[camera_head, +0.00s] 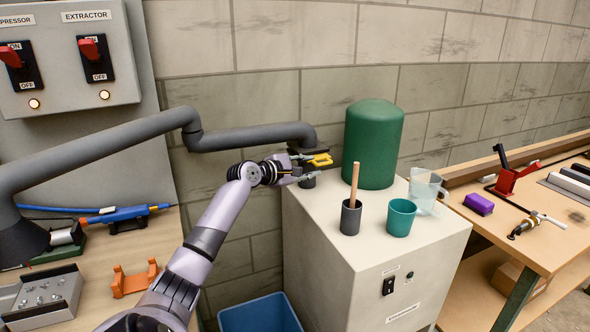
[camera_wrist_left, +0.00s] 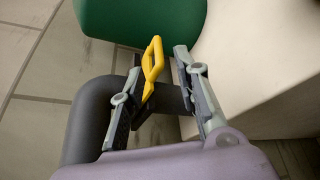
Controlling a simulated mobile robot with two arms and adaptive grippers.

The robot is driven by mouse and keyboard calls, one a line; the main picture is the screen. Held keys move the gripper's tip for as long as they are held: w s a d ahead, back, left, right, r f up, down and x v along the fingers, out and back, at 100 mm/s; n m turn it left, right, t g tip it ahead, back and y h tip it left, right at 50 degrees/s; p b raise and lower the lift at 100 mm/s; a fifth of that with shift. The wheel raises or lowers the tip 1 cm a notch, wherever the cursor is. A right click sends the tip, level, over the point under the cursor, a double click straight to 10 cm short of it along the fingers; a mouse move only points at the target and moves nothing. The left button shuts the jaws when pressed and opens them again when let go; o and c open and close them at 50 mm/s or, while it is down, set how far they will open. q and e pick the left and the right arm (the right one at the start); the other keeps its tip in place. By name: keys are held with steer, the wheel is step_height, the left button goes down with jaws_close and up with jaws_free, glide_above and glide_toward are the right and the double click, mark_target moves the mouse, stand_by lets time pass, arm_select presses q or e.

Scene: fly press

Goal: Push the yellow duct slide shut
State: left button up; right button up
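The yellow duct slide (camera_head: 320,159) sticks out of the dark grey duct (camera_head: 250,138) near its end, beside the green tank. Its yellow loop handle also shows in the left wrist view (camera_wrist_left: 152,60). My left gripper (camera_head: 310,167) is at the slide, with its fingers apart. In the left wrist view the handle stands between the two fingers (camera_wrist_left: 165,62), close to the left finger; I cannot tell whether it touches. The slide's inner part is hidden by the gripper and duct. My right gripper is in neither view.
A white cabinet (camera_head: 310,227) carries a green tank (camera_head: 374,143), a dark cup (camera_head: 351,217) with a wooden handle, a teal cup (camera_head: 400,218) and a clear jug (camera_head: 425,190). A blue bin (camera_head: 262,313) is below. A switch panel (camera_head: 68,50) hangs at upper left.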

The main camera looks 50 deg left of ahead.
arm_select(q)
steer(key=v, duration=0.5)
steer(key=shift+s+r, duration=0.1)
steer(key=shift+s, duration=0.25)
stand_by(0.3)
